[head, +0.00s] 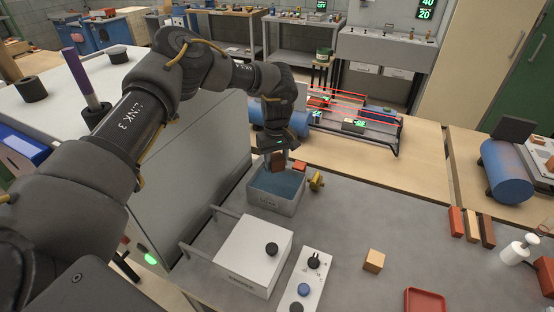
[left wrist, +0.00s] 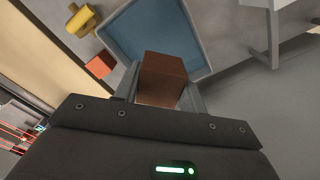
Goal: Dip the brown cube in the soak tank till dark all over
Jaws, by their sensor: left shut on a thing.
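My left gripper (head: 279,152) is shut on the brown cube (head: 278,163), fingers pointing down. The cube hangs over the soak tank (head: 268,200), a grey open box with blue liquid, near its far side. In the left wrist view the cube (left wrist: 162,72) sits between the two fingers, with the tank's blue inside (left wrist: 150,28) behind it. The cube's visible faces look reddish brown, one shade darker on top. I cannot tell whether its lower end touches the liquid; its far faces are hidden. My right gripper is not in view.
An orange block (head: 299,165) and a yellow fitting (head: 316,181) are close to the tank's right side. A white lidded box (head: 250,255) and a knob panel (head: 304,285) stand nearer. A tan cube (head: 374,261), red tray (head: 424,299) and white bottle (head: 518,250) are to the right.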

